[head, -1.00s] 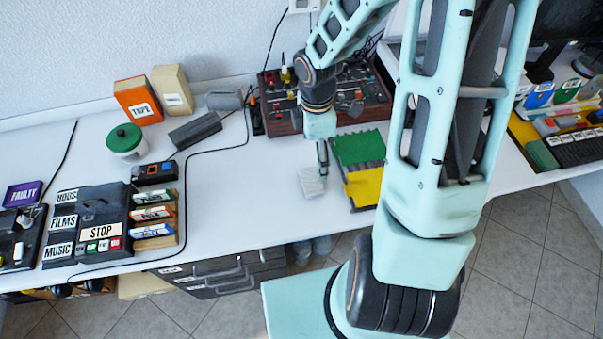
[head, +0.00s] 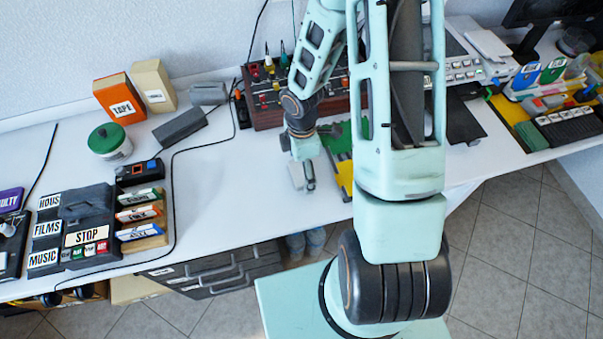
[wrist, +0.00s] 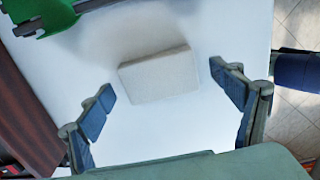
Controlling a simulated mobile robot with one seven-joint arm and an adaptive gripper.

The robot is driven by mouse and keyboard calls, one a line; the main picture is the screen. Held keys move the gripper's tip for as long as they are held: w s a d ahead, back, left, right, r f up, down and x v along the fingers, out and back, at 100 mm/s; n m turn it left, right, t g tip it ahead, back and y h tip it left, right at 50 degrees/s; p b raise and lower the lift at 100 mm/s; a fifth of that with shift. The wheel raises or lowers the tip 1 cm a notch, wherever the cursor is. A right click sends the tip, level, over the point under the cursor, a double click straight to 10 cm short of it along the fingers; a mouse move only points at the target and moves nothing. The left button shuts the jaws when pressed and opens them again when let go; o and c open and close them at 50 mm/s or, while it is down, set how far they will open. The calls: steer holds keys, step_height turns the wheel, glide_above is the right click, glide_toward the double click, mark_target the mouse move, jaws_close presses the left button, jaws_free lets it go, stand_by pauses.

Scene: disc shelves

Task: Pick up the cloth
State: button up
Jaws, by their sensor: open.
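The cloth (wrist: 157,77) is a pale, whitish, block-shaped piece lying on the white table. In the wrist view it lies between and slightly beyond my open fingertips. My gripper (wrist: 161,82) has one finger to either side of the cloth, with clear gaps; neither finger appears to touch it. In the head view my gripper (head: 305,178) is low over the table, and the cloth (head: 295,174) is mostly hidden by it.
A green and yellow item (head: 341,170) lies just right of my gripper, and a control panel with knobs (head: 268,112) stands behind. A black cable (head: 172,190) runs across the table. The white table (head: 230,190) left of my gripper is clear.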

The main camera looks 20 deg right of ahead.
steer(key=c, duration=1.2)
steer(key=shift+o, duration=0.2)
steer(key=shift+r, duration=0.1)
